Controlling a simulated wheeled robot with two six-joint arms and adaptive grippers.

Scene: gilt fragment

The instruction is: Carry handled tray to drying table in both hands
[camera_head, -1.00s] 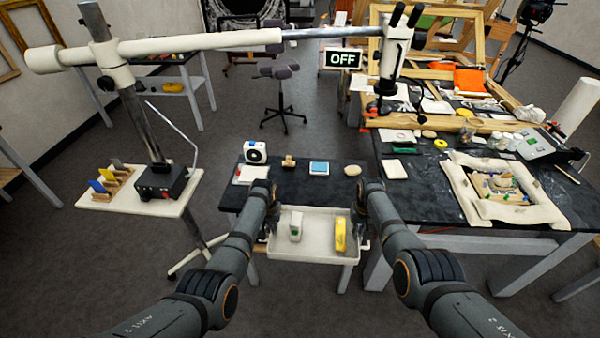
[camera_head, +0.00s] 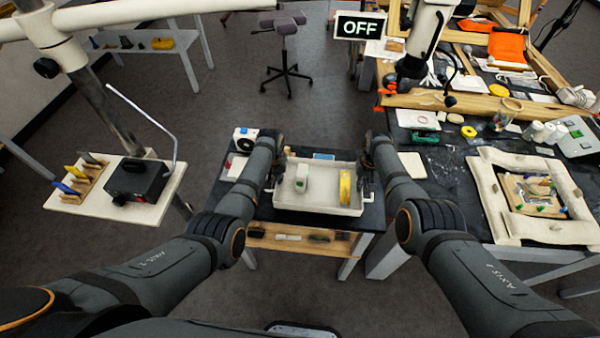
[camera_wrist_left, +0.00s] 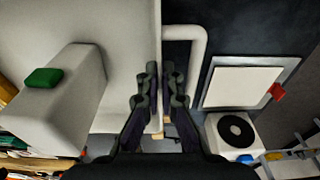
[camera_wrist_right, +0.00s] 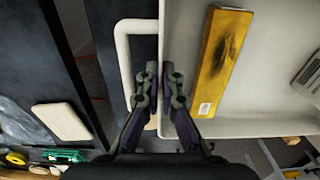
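The handled tray (camera_head: 318,207) is a shallow off-white tray with a white block (camera_head: 301,178) with a green top and a yellow bar (camera_head: 345,187) inside. It looks about level, above the dark-topped table (camera_head: 376,214). I cannot tell whether it touches the table. My left gripper (camera_wrist_left: 159,68) is shut at the tray's left end, its fingers either side of the rim beside the bent handle (camera_wrist_left: 200,45). My right gripper (camera_wrist_right: 159,68) is shut likewise at the right end beside the other handle (camera_wrist_right: 122,50). The exact finger contact is hidden.
On the table behind are a white fan box (camera_head: 243,139) and a pale panel (camera_wrist_left: 238,85). A lower shelf (camera_head: 290,238) holds small items. A microscope arm (camera_head: 160,20) crosses above. A large cluttered bench (camera_head: 460,190) stands close at right; a small stand (camera_head: 90,205) is at left.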

